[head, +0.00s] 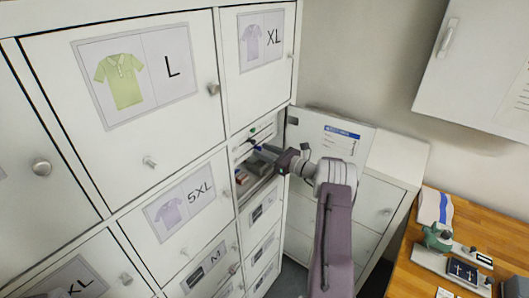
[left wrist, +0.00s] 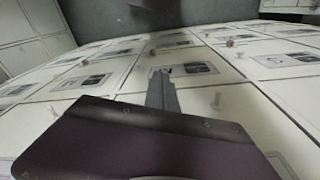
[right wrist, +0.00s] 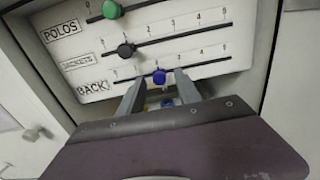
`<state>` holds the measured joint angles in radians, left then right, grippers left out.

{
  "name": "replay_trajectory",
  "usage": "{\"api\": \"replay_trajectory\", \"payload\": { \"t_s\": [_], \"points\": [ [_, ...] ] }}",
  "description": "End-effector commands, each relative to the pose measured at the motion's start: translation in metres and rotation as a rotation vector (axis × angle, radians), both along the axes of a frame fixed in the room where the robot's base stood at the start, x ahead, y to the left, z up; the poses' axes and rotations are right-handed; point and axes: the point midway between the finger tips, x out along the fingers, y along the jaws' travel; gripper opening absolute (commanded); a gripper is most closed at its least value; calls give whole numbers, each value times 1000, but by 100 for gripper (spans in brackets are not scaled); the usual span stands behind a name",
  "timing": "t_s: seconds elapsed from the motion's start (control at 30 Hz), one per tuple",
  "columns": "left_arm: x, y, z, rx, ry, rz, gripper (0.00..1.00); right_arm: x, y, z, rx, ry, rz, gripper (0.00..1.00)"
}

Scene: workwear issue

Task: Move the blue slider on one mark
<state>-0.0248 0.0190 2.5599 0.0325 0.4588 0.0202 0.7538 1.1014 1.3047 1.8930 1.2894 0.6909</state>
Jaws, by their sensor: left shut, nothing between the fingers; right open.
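The blue slider (right wrist: 159,76) is a round knob on the lowest scale, labelled BACK, of a white slider panel (right wrist: 240,30). It stands right of mark 1; its exact mark is hard to read because the knob stands out from the panel. My right gripper (right wrist: 160,82) is open, with one fingertip on each side of the blue knob. Whether the fingers touch it cannot be told. In the head view the right gripper (head: 262,150) reaches into the locker wall at the panel. My left gripper (left wrist: 163,74) is shut and empty, apart from the locker doors in the left wrist view.
A green knob (right wrist: 111,9) on the POLOS scale and a black knob (right wrist: 126,50) on the JACKETS scale sit above the blue one. An open compartment (head: 250,190) lies below the panel. A wooden table (head: 430,280) stands at the right.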

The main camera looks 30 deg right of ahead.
Motion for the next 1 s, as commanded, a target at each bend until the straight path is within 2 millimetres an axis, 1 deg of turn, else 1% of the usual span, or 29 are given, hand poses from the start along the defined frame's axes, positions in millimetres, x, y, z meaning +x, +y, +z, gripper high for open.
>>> {"api": "replay_trajectory", "payload": {
  "t_s": [0.07,0.17,0.3,0.4,0.5,0.63,1.0],
  "points": [
    [0,0,-1,0,0,0,0,-2,-1,0,-1,-1,-1,40],
    [0,0,-9,0,0,0,0,-13,-7,-3,-1,-2,-3,40],
    [0,0,-24,0,0,0,0,-43,-20,-4,-1,-2,-5,40],
    [0,0,-32,0,0,0,0,-62,-28,-4,-1,0,-4,40],
    [0,0,-36,0,0,0,0,-75,-33,-3,0,0,-3,40],
    [0,0,-37,0,0,0,0,-83,-35,-1,0,0,0,40],
    [0,0,-36,0,0,0,0,-83,-35,0,0,1,0,40]
  ]
}}
